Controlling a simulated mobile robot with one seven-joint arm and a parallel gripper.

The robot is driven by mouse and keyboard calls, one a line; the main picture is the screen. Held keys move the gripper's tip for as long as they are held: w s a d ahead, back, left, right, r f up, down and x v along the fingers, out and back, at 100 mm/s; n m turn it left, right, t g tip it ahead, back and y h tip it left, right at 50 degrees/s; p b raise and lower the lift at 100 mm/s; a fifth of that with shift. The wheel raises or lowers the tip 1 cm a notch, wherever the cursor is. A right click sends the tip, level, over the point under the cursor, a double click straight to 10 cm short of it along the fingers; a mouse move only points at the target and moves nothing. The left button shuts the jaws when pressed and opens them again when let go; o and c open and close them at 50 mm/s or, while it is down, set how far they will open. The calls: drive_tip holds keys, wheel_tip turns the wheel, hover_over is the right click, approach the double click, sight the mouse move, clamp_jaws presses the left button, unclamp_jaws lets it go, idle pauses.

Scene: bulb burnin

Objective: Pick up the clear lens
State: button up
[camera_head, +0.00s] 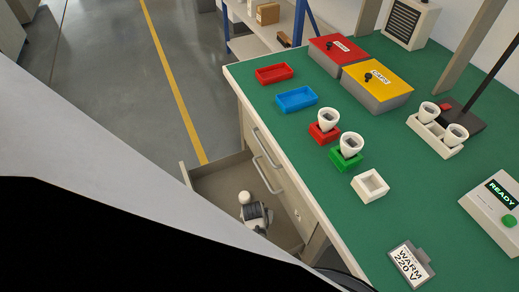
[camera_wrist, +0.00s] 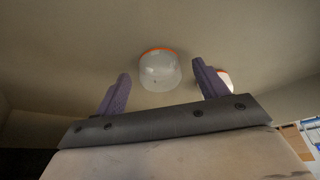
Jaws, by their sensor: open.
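In the wrist view, a translucent greyish lens (camera_wrist: 160,74) with an orange rim lies ahead of my gripper (camera_wrist: 160,68), between the two purple fingers in the picture. The fingers are spread apart and empty. A second, whiter lens (camera_wrist: 227,76) with an orange rim shows beside the right finger, which partly hides it. In the head view, my gripper (camera_head: 256,213) is down inside the open drawer (camera_head: 211,187). A white rounded piece (camera_head: 245,197) lies in the drawer close to it. I cannot tell which lens that is; the other is not clearly visible there.
The green bench (camera_head: 310,190) stands right of the drawer, its front edge close to my arm. It carries red (camera_head: 274,73) and blue trays (camera_head: 296,98), bulbs in red and green holders, a white rack (camera_head: 435,137) and a READY box (camera_head: 490,215).

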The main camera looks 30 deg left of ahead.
drive_tip(key=c, duration=1)
drive_tip(key=shift+r, duration=0.15)
